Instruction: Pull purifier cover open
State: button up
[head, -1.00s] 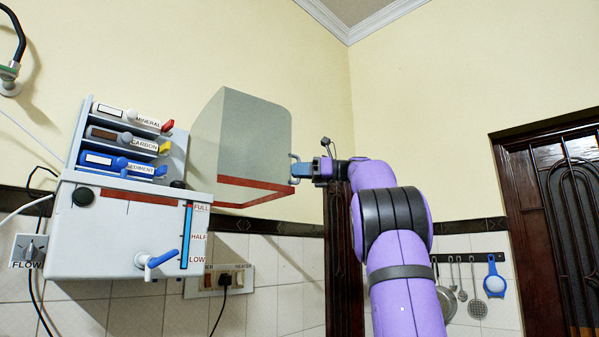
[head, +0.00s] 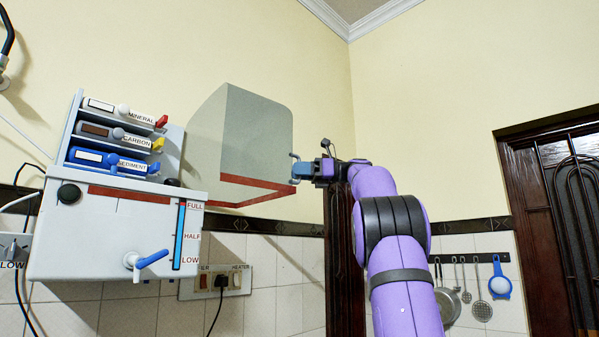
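The purifier (head: 120,233) is a white wall unit at the left with a blue tap and a level gauge. Its grey box-like cover (head: 255,140), with a red lower edge, stands swung out to the right of the body, exposing the cartridges. A small grey-blue handle (head: 295,157) is on the cover's right edge. My gripper (head: 306,170) reaches it from the right, its fingertips at the handle. The fingers are small and seen side-on, so whether they are closed around the handle cannot be told.
Mineral, carbon and sediment cartridges (head: 115,138) sit in the open rack. A socket panel (head: 215,282) with a plug is below the cover. Kitchen utensils (head: 482,308) hang at the right beside a dark wooden door (head: 555,215). The wall above the arm is clear.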

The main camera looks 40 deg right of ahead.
jog(key=v, duration=1)
jog(key=shift+s+d, duration=0.25)
jog(key=shift+s, duration=0.05)
dwell(0.4)
